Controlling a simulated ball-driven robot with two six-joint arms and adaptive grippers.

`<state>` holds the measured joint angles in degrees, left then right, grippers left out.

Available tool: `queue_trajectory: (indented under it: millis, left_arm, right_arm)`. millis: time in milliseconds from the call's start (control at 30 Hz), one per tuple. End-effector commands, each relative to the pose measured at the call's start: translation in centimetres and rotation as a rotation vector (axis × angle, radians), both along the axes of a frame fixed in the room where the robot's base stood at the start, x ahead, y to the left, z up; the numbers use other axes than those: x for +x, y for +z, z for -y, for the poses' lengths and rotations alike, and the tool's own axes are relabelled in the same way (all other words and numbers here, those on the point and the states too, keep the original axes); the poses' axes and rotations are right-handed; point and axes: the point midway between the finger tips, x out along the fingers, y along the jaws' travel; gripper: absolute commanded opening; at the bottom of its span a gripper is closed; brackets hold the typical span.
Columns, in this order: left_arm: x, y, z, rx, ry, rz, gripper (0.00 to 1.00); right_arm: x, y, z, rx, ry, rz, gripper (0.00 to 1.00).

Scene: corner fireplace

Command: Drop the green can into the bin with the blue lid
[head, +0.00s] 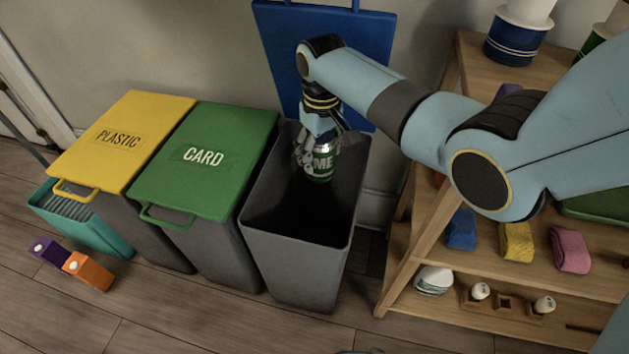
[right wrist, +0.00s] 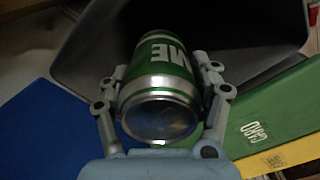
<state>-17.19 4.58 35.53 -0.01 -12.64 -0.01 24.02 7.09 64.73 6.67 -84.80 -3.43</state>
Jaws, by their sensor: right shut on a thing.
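The green can (head: 319,164) has a silver rim and white lettering. My right gripper (head: 318,150) is shut on it and holds it over the open mouth of the grey bin (head: 300,254), near its back side. The bin's blue lid (head: 345,50) stands raised against the wall behind. In the right wrist view the can (right wrist: 160,85) lies between the two fingers of the gripper (right wrist: 160,90), with the dark bin opening beyond it and the blue lid (right wrist: 40,125) at the left. My left gripper is not in view.
Left of the open bin stand two closed bins, one with a green CARD lid (head: 225,135) and one with a yellow PLASTIC lid (head: 140,115). A teal crate (head: 105,235) and purple and orange boxes (head: 88,271) are at far left. A wooden shelf (head: 400,262) stands close on the right.

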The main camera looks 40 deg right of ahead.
Motion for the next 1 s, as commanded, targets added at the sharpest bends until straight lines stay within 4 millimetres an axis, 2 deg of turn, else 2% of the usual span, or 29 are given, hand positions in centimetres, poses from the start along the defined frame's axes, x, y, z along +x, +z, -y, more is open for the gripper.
queue_trajectory:
  millis: [167,200,400,767,867,1000]
  left_arm:
    - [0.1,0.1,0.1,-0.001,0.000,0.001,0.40]
    - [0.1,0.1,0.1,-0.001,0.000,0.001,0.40]
    - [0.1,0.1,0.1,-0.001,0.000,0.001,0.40]
    - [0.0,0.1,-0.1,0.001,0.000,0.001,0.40]
    - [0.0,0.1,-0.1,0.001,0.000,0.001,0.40]
    - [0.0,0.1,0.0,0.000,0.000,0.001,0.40]
  right_arm:
    - [0.1,0.2,0.0,0.000,0.000,0.002,0.49]
    - [0.1,0.2,0.0,0.000,0.000,0.002,0.67]
    - [0.1,0.2,0.0,0.000,0.000,0.002,0.94]
    - [0.1,0.7,0.0,0.000,0.000,0.004,0.94]
    - [0.2,2.1,0.0,-0.001,0.000,0.006,0.94]
    - [0.2,5.2,0.0,-0.001,0.001,0.007,0.94]
